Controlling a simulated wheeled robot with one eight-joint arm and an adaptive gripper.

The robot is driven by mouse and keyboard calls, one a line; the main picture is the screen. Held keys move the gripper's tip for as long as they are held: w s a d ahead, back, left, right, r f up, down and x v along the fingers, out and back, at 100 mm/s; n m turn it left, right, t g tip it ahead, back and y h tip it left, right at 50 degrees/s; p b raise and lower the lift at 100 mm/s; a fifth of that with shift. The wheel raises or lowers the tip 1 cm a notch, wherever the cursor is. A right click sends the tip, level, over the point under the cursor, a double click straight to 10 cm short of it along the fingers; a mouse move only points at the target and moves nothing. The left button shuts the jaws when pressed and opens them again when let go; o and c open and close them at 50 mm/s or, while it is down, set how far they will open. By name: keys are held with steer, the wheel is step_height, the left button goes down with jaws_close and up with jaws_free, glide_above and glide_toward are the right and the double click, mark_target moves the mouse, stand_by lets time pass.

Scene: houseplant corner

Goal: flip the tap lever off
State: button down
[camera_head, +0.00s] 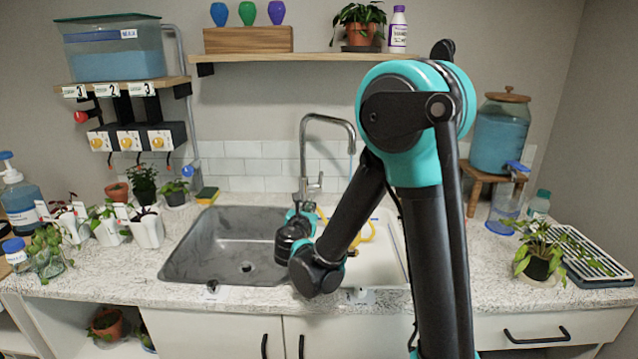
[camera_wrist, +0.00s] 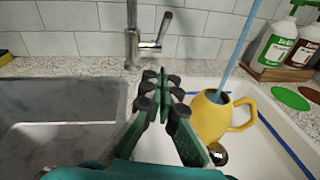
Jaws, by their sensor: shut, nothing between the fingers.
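The chrome tap (camera_head: 305,150) stands behind the sink, and its lower body shows in the wrist view (camera_wrist: 132,45). Its lever (camera_wrist: 163,27) sticks up at a tilt on the right side of the tap, with a brownish end. A blue stream of water (camera_wrist: 238,45) falls into a yellow jug (camera_wrist: 209,120), which stands in the white basin on the right. My gripper (camera_wrist: 162,82) is shut and empty, in front of and below the lever, apart from it, and left of the jug. In the head view my arm hides most of the jug and my fingers.
The grey sink bowl (camera_head: 205,250) is open on the left. Labelled bottles (camera_wrist: 275,42) stand in a wooden tray behind the white basin. A green disc (camera_wrist: 290,98) lies at the right. Potted plants line the counter's left, and a blue water dispenser (camera_head: 498,138) stands right.

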glide_toward(320, 180)
step_height(320, 180, down, 3)
steer(key=w, duration=0.2)
steer(key=w+r, duration=0.1)
steer(key=w, duration=0.1)
steer(key=shift+w+d+r, duration=0.3)
steer(key=shift+d+r, duration=0.05)
steer(key=shift+r, duration=0.05)
steer(key=shift+w+r, duration=0.35)
steer(key=shift+w, duration=0.1)
